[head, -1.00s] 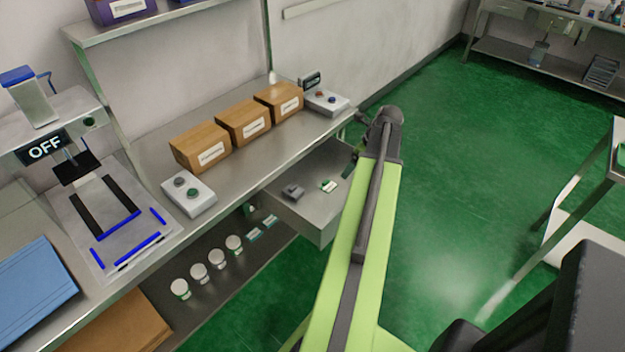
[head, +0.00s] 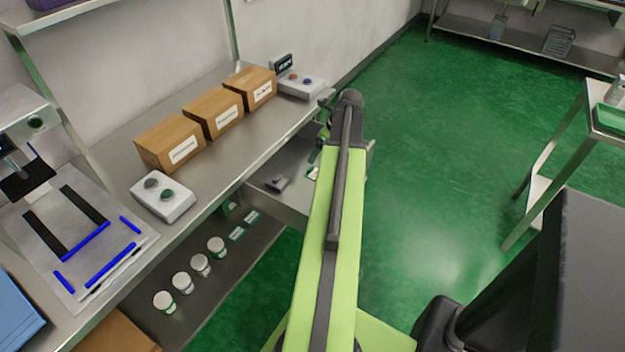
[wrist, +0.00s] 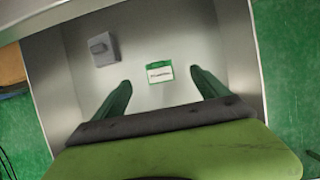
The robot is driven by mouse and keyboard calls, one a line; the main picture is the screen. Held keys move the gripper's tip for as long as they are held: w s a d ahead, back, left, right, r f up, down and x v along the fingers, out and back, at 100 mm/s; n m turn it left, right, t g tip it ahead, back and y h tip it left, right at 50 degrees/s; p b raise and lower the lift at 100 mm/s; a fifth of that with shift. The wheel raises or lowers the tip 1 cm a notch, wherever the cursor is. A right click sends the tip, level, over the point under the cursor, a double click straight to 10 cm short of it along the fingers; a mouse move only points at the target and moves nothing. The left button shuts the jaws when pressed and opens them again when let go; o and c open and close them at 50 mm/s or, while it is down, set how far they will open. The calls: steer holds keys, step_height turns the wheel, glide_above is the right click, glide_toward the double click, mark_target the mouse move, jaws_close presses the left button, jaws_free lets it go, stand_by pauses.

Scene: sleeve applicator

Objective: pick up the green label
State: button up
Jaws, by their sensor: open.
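The green label (wrist: 160,73), a small card with a green border and a white printed face, lies flat on the drawer floor in the wrist view. In the head view a sliver of it (head: 313,173) shows beside my arm. My gripper (wrist: 158,85) is open and empty, its two dark green fingers apart with the label between and just beyond their tips in the picture. In the head view my gripper is mostly hidden behind my arm, above the drawer.
The open metal drawer (wrist: 215,45) has raised walls and holds a grey block (wrist: 103,48) left of the label. The bench (head: 118,185) above carries brown boxes (head: 213,112) and a button box (head: 163,196). White jars (head: 182,282) stand on the lower shelf. Green floor lies open to the right.

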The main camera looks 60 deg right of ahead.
steer(key=b, duration=0.3)
glide_above(310, 168)
steer(key=s, duration=0.3)
steer(key=f, duration=0.4)
steer(key=shift+w+d+f, duration=0.2)
steer(key=shift+d, duration=0.05)
steer(key=shift+w+f, duration=0.2)
steer(key=shift+f, duration=0.05)
steer(key=shift+r, duration=0.1)
steer(key=b+x, duration=0.5)
steer(key=shift+s+a+f, duration=0.1)
steer(key=shift+a+f, duration=0.15)
steer(key=shift+r, duration=0.2)
steer(key=c, duration=1.4)
steer(key=shift+c, duration=0.2)
steer(key=shift+r, duration=0.1)
